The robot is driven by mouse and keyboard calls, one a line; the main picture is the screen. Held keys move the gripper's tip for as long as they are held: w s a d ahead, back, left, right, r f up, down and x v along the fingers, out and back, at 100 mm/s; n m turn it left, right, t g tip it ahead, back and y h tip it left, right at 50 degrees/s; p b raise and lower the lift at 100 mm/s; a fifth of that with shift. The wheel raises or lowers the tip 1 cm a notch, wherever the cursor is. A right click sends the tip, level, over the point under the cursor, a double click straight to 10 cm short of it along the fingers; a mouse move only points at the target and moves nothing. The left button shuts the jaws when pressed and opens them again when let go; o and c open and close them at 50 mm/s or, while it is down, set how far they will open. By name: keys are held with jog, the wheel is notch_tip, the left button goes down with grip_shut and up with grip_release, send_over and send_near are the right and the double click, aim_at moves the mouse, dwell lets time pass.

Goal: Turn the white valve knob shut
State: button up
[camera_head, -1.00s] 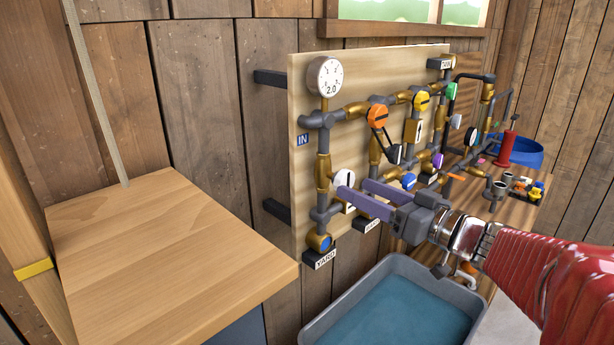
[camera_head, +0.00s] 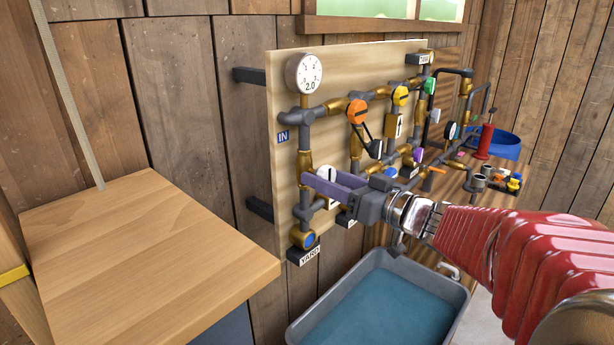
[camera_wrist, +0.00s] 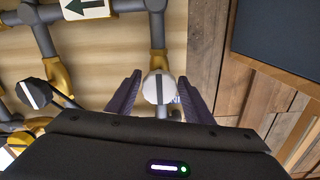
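The white valve knob (camera_head: 326,173) is on the pipe board at the lower left, partly hidden behind my gripper. In the wrist view the white knob (camera_wrist: 158,88) lies between the two purple fingers, with a bar running up and down the picture. My gripper (camera_head: 322,184) is at the knob. The fingers of my gripper (camera_wrist: 161,88) are open, one to each side of the knob, with a visible gap on both sides. How deep the knob sits between the fingers is hard to tell.
An orange knob (camera_head: 357,112) and a yellow knob (camera_head: 401,96) are farther along the board, with a gauge (camera_head: 305,73) above. A blue-capped outlet (camera_head: 309,240) is below. A grey water tub (camera_head: 455,297) stands under the board; a wooden counter (camera_head: 150,245) is at left.

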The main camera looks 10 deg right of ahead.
jog(key=c, duration=0.8)
jog(key=shift+o, duration=0.2)
jog(key=shift+a, duration=0.15)
jog(key=shift+m, duration=0.5)
jog(key=m, duration=0.2)
jog(key=shift+m, duration=0.4)
jog(key=m, duration=0.3)
jog(key=shift+m, duration=0.3)
jog(key=m, duration=0.5)
jog(key=shift+m, duration=0.3)
jog(key=m, duration=0.5)
jog(key=shift+f, duration=0.2)
